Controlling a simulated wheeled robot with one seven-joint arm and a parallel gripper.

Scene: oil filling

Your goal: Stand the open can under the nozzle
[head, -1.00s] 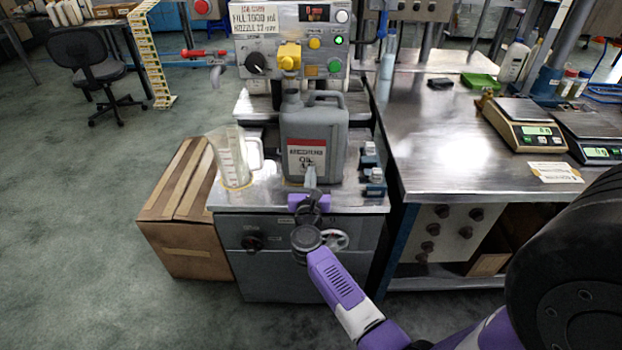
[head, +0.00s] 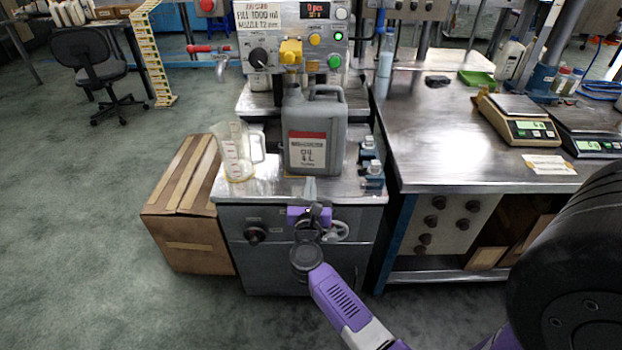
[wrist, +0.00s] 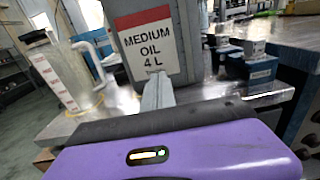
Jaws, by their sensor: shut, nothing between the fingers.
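The grey oil can (head: 315,125) stands upright on the filling bench, its red and white label facing me. Its neck lies just below the yellow nozzle (head: 290,52) in the head view; exact alignment in depth I cannot tell. The label reads "MEDIUM OIL 4 L" on the can (wrist: 152,42) in the wrist view. My gripper (head: 310,181) is shut and empty at the bench's front edge, in front of the can and apart from it. The fingertips (wrist: 158,80) show together below the label in the wrist view.
A clear measuring jug (head: 236,153) stands left of the can. Small blue-grey fittings (head: 371,172) sit to its right. A cardboard box (head: 185,215) is on the floor at left. A steel table (head: 440,140) with scales (head: 520,125) stands at right.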

